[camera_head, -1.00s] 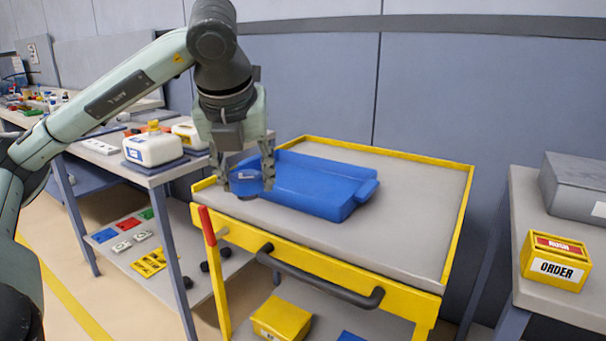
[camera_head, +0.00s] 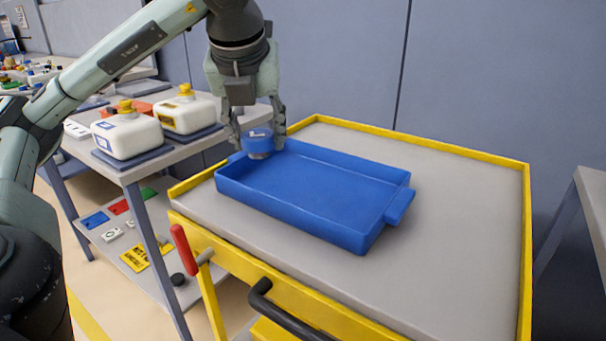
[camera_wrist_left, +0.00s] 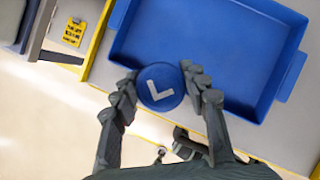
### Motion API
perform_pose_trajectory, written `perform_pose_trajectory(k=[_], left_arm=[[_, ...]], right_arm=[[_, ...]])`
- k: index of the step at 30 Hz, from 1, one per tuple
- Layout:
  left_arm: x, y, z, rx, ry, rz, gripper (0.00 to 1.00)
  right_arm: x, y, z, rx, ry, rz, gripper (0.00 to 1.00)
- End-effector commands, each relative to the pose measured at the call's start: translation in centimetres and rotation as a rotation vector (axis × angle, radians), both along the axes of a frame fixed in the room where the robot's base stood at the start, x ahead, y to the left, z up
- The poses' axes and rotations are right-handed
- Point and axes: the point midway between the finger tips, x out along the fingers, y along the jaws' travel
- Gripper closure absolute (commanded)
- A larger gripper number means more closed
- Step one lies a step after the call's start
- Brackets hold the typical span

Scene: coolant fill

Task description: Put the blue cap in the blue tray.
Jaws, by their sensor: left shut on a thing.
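The blue cap (camera_head: 258,141) is round, with a pale L-shaped mark on its top in the left wrist view (camera_wrist_left: 160,86). My left gripper (camera_head: 257,138) is shut on it, one finger on each side. The blue tray (camera_head: 318,190) is a shallow, empty rectangular tray with end handles on the cart top. In the head view the cap overlaps the tray's back left corner. In the wrist view the cap is at the tray's edge; I cannot tell its height above it. My right gripper is not in view.
The yellow-rimmed cart (camera_head: 460,250) has free grey top to the right of the tray. A red lever (camera_head: 184,249) and a dark handle (camera_head: 285,315) are at its front. White jugs (camera_head: 128,136) with yellow caps stand on the bench at left.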

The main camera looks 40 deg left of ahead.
Motion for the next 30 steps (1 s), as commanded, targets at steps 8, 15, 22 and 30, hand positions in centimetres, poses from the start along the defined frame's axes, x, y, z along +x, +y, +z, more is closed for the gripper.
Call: perform_pose_trajectory(k=[8,15,22,30], left_arm=[[3.7,1.5,-3.1,-0.005,0.004,-0.001,0.76],[8.3,3.7,-5.7,-0.003,0.004,0.001,0.76],[10.1,4.5,-6.9,0.0,0.002,0.0,0.76],[10.1,4.6,-10.4,0.002,0.003,0.0,0.76]], right_arm=[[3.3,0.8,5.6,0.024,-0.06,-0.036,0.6],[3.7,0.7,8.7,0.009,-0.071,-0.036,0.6],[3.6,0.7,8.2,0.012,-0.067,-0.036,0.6],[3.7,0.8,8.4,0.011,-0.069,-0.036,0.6]])
